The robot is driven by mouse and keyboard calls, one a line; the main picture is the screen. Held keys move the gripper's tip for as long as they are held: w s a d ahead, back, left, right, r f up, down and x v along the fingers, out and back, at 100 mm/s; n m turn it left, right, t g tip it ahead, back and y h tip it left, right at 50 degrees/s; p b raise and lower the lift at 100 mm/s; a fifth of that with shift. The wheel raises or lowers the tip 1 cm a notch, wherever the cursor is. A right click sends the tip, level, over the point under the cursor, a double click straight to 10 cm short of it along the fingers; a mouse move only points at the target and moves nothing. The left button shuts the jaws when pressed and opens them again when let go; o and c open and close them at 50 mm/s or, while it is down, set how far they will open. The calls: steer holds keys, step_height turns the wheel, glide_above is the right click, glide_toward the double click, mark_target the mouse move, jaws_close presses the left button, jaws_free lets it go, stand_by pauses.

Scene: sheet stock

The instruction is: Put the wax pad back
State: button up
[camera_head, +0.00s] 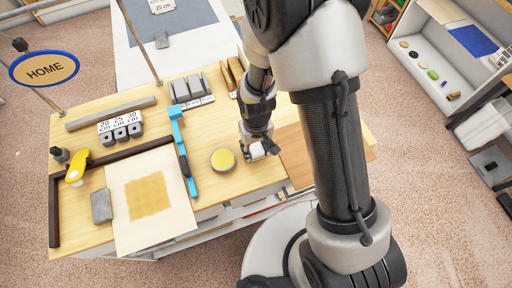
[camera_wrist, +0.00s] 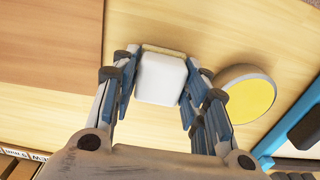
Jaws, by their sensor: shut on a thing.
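My gripper (camera_head: 260,148) is shut on a white block with a cream layer at its far end, which I take as the wax pad (camera_wrist: 161,80). The pad also shows in the head view as a small white shape (camera_head: 256,151) between the fingers. It is over the wooden bench top, near the front edge; I cannot tell whether it touches the wood. A round grey dish with a yellow face (camera_head: 222,160) sits just left of my gripper. In the wrist view the dish (camera_wrist: 246,94) is right of the pad, apart from it.
A blue bar tool (camera_head: 182,155) lies left of the dish. Further left are a sheet with a yellow square (camera_head: 150,196), a grey block (camera_head: 101,206) and a yellow tool (camera_head: 77,168). Grey blocks (camera_head: 192,90) stand behind. Bare wood lies around the dish.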

steer(key=shift+f, duration=0.1)
steer(key=shift+f, duration=0.15)
steer(key=o, duration=0.9)
steer(key=shift+o, duration=0.2)
step_height(320, 180, up, 13)
steer(key=p, duration=0.3)
step_height(320, 180, up, 7)
steer(key=t, duration=0.1)
glide_above(256, 148)
steer(key=d, duration=0.2)
steer(key=s+d+r+m+t, duration=0.1)
steer(key=s+d+r, duration=0.3)
steer(key=s+r, duration=0.2)
steer(key=s+d+r+m+t, duration=0.2)
steer(key=s+d+r, duration=0.3)
steer(key=r, duration=0.5)
steer(key=shift+s+t, duration=0.3)
steer(key=shift+s, duration=0.9)
